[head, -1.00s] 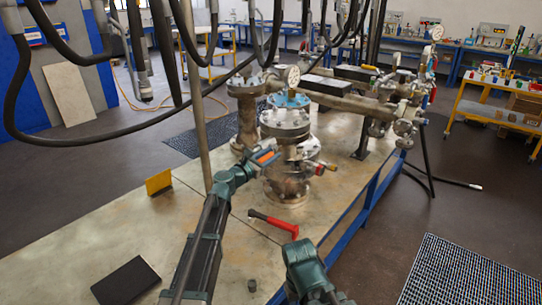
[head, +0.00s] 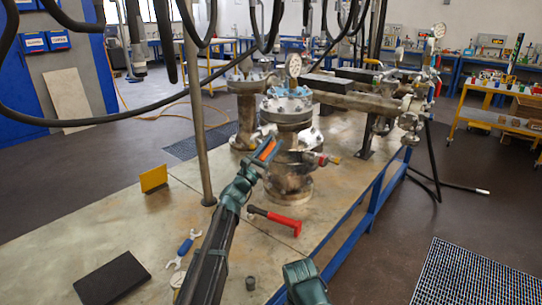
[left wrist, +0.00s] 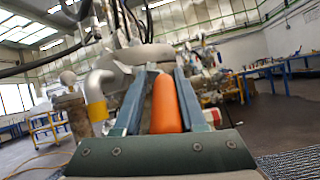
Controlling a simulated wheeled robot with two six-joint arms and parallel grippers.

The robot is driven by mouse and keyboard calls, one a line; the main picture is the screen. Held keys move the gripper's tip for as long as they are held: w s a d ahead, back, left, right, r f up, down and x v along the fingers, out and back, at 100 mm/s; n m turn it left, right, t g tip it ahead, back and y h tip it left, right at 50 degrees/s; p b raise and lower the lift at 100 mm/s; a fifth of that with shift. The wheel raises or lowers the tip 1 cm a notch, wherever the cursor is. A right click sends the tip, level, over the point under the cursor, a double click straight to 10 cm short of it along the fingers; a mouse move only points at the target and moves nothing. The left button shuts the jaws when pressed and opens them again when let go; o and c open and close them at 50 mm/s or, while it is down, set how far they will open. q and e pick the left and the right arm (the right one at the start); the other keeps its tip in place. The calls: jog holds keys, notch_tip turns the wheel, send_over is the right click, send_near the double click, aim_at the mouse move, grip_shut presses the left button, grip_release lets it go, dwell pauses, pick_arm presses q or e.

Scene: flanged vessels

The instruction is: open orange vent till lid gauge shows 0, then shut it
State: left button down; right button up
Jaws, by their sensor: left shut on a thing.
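The flanged vessel (head: 288,108) stands on the metal bench, its bolted lid partly blue. A round white-faced gauge (head: 293,66) stands upright at the lid; its reading is too small to make out. My left gripper (head: 266,149) is at the left side of the vessel, below the lid, shut on the orange vent handle (left wrist: 166,105). In the left wrist view the handle lies between the two blue fingers (left wrist: 155,100). The valve body behind the handle is largely hidden by the gripper. My right gripper's fingers are not visible; only a green part of that arm shows at the bottom.
A red-handled hammer (head: 275,219), a blue wrench (head: 183,248), a black plate (head: 112,278) and a yellow plate (head: 153,178) rest on the bench. A vertical pole (head: 198,120) stands left of the vessel. Hoses hang overhead. A red-ended fitting (head: 325,159) sticks out right of the vessel.

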pick_arm(q)
jog(key=shift+s+d+f+t+h+b, duration=0.3)
jog(key=shift+d+h+b, duration=0.2)
jog(key=shift+h+b, duration=0.3)
jog(key=c, duration=0.7)
grip_release()
jog(key=shift+d+r, duration=0.1)
jog(key=shift+o, duration=0.2)
jog(key=shift+w, duration=0.1)
jog(key=shift+w+a, duration=0.15)
jog(key=shift+a, duration=0.1)
jog(key=shift+y, duration=0.3)
jog(key=b+v, duration=0.8)
jog(key=v, duration=0.5)
jog(key=shift+f, duration=0.4)
